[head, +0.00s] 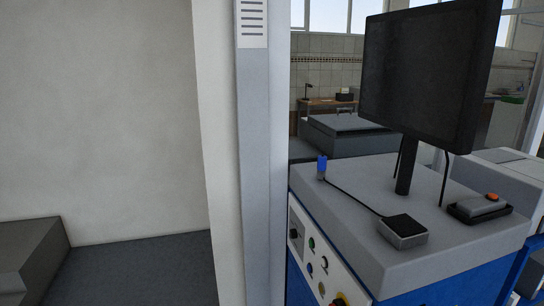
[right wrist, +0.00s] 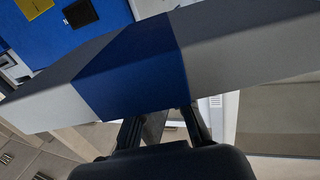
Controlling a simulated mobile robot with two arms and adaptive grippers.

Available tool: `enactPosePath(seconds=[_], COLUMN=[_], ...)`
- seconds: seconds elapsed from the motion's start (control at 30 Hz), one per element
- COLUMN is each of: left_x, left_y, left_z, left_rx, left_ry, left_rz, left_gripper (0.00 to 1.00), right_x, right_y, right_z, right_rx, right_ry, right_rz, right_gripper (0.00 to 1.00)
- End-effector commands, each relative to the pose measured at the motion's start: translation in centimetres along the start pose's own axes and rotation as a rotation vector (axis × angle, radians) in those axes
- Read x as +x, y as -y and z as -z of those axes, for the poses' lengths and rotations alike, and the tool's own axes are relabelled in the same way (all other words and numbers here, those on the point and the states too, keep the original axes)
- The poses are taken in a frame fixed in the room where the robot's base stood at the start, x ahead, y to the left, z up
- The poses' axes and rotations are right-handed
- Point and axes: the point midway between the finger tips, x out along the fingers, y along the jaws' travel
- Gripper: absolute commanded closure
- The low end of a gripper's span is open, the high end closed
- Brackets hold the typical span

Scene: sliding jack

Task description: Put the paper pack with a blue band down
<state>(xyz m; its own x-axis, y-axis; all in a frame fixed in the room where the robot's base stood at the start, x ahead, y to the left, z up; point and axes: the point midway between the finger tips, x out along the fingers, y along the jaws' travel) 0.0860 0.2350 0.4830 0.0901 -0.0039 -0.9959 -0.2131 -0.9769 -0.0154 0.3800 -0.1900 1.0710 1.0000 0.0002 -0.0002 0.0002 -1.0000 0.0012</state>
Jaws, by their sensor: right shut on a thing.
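The paper pack with a blue band (right wrist: 225,45) fills the upper part of the right wrist view. It is a long grey-white block with a dark blue band around its middle. My right gripper (right wrist: 160,118) is shut on the pack at the blue band, with its fingers partly hidden behind the pack's lower edge. The pack runs tilted across the view. In the head view neither the pack nor either gripper shows.
A blue machine with a grey top (head: 350,210) stands at the right, bearing a dark monitor (head: 425,75), a small box (head: 403,230) and a device with an orange button (head: 480,207). A grey upright post (head: 258,150) stands mid-view. Grey floor (head: 145,270) shows clear at the left.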

Motion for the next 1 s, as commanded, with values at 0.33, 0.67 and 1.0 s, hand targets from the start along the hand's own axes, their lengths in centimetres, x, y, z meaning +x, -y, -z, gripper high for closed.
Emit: enactPosePath(seconds=[0.33, 0.67, 1.0], left_x=[2.1, 2.1, 2.1], left_y=[0.0, 0.0, -0.1], left_z=[-0.1, -0.1, -0.1], left_rx=[0.0, 0.0, 0.0], left_ry=[-0.001, -0.001, -0.001], left_rz=[0.0, 0.0, 0.0], left_gripper=[0.6, 0.6, 0.6], right_x=[0.0, 0.1, 1.4], right_y=[0.0, 0.1, 2.9], right_z=[-2.0, -1.9, -1.0], right_rx=[0.001, 0.001, -0.004], right_ry=[-0.004, -0.005, -0.009], right_rz=[0.0, 0.009, 0.188], right_gripper=[1.0, 1.0, 1.0])
